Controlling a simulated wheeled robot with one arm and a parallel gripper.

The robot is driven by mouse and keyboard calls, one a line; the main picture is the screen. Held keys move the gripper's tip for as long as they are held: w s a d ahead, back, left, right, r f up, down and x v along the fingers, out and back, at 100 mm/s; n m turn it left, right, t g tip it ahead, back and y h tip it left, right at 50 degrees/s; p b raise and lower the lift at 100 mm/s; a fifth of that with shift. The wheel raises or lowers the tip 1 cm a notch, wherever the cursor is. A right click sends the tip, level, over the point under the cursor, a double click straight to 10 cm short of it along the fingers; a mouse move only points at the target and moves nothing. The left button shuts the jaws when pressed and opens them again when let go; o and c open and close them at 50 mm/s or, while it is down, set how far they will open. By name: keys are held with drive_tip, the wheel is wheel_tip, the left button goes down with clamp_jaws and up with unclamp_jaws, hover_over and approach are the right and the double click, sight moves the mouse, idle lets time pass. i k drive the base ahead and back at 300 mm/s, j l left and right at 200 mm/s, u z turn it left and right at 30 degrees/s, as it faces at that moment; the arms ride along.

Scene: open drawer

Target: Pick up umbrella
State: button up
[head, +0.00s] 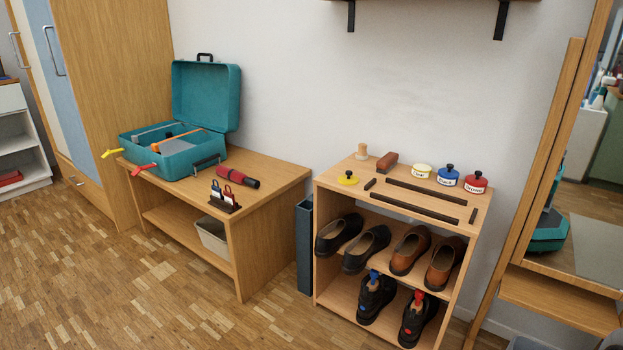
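A short, folded umbrella (236,177), dark red with a black end, appears to be the thing lying on the wooden bench (268,179). It lies on its side, right of the teal toolbox, with its black end pointing right. The small key stand is just in front of it. My gripper is not in view.
A small stand (225,201) sits at the bench's front edge. Right are a shoe rack (330,184) with shoes and polish tins, and a mirror (586,190). The front floor is clear.

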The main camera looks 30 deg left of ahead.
sight(239, 177)
drive_tip(key=j+u, duration=0.15)
drive_tip(key=j, duration=0.3)
drive_tip(key=i+j+u, duration=0.1)
drive_tip(key=j, duration=0.35)
drive_tip(key=i+j+u, duration=0.15)
drive_tip(key=j, duration=0.25)
drive_tip(key=j+u, duration=0.15)
drive_tip(key=j, duration=0.3)
drive_tip(key=i+j+u, duration=0.1)
drive_tip(key=j, duration=0.3)
drive_tip(key=i, duration=0.05)
